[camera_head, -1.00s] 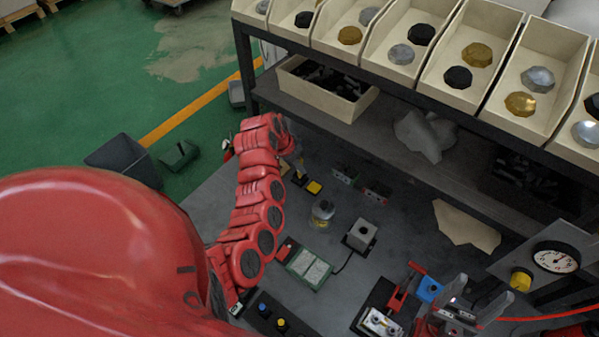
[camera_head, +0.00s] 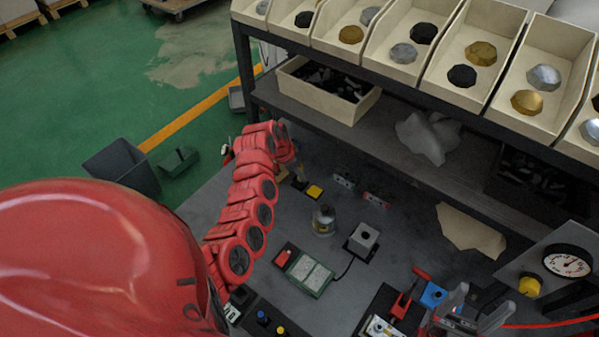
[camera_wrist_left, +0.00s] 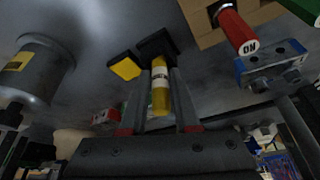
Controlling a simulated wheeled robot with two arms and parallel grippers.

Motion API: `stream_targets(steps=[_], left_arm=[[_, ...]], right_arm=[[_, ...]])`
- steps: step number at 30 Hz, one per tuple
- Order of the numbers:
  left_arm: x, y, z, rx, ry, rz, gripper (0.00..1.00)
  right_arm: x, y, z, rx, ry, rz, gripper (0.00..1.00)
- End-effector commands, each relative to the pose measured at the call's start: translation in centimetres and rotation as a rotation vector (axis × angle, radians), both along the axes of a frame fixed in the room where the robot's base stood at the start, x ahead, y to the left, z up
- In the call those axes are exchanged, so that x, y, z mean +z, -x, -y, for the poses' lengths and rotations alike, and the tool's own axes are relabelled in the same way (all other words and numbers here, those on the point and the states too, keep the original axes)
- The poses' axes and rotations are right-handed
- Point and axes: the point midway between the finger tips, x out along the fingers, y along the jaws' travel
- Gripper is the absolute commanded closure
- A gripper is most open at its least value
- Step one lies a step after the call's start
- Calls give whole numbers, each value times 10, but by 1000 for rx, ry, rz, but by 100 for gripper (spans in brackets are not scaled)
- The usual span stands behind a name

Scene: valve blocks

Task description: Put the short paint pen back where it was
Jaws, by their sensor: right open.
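The short paint pen (camera_wrist_left: 160,92) is yellow with a pale label band. In the left wrist view it lies between the two fingers of my left gripper (camera_wrist_left: 160,100), which are close on both sides of it. Its far end meets a black block (camera_wrist_left: 155,45); I cannot tell whether it is seated there. In the head view my left gripper (camera_head: 297,168) is at the back left of the bench, by the yellow-topped block (camera_head: 314,192), and is partly hidden by my arm. My right gripper (camera_head: 475,309) is open and empty at the front right.
A glass jar (camera_head: 324,220), a grey box (camera_head: 363,240) and a green-and-red device (camera_head: 305,270) stand mid-bench. A red clamp (camera_head: 406,298) and blue block (camera_head: 433,295) are beside my right gripper. A shelf (camera_head: 380,140) overhangs the back; a gauge (camera_head: 567,262) is at right.

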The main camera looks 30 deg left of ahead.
Motion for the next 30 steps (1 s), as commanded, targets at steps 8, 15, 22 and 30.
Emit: stream_targets(steps=[8, 15, 22, 30], left_arm=[[1, 0, 0, 0, 0, 0, 49], [6, 0, 0, 0, -1, 3, 49], [29, 7, -6, 1, -2, 5, 49], [85, 24, -18, 2, -1, 5, 49]], right_arm=[[1, 0, 0, 0, 0, 0, 27], [2, 0, 0, 0, 0, 0, 27], [-7, 0, 0, 0, 0, 0, 27], [-5, 0, 0, 0, 0, 0, 27]])
